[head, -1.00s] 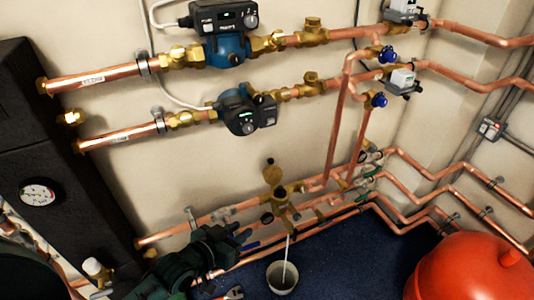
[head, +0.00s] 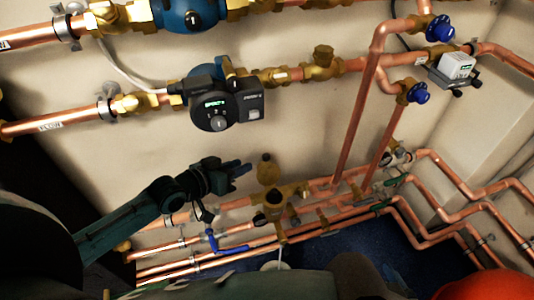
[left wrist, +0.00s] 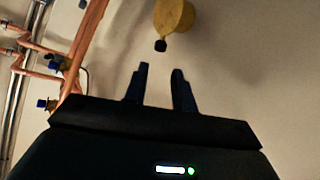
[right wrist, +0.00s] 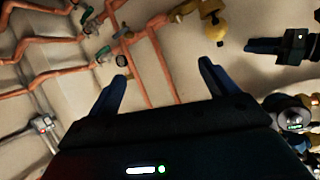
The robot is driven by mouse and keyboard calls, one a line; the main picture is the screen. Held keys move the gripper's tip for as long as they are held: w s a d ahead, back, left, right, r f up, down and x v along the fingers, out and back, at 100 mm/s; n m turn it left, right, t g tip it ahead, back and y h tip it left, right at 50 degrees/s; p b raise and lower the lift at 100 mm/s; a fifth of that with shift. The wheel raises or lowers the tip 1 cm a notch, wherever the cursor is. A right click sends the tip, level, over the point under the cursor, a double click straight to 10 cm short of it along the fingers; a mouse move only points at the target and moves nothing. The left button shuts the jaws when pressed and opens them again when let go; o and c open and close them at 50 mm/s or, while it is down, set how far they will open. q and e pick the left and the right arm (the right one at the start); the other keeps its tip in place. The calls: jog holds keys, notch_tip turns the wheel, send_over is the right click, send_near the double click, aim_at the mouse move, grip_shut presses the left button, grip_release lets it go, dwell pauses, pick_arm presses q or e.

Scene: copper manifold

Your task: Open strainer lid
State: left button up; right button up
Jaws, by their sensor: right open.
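The brass strainer (head: 268,201) sits on the lower pipes in the head view. A round brass disc, seemingly its lid (head: 265,160), stands above the body, which shows a dark round mouth. In the left wrist view this lid (left wrist: 175,17) has a small dark knob and lies ahead of the fingertips. My left gripper (head: 246,168) is just left of the lid, fingers pointing at it, partly open and empty (left wrist: 158,70). The right wrist view shows the strainer (right wrist: 212,24) and my left gripper (right wrist: 250,45) close by, apart. My right gripper (right wrist: 163,70) is open and empty.
Copper pipes (head: 340,140) run down beside the strainer. A pump (head: 222,105) hangs above my left gripper. A blue-handled valve (head: 222,243) is below it. A red vessel (head: 470,285) stands at lower right. Bare wall (head: 130,165) lies left of the strainer.

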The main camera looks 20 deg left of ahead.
aim_at(266, 155)
pick_arm(q)
jog(key=b+x, duration=0.2)
jog(key=x, duration=0.9)
jog(key=shift+c, duration=0.5)
grip_shut()
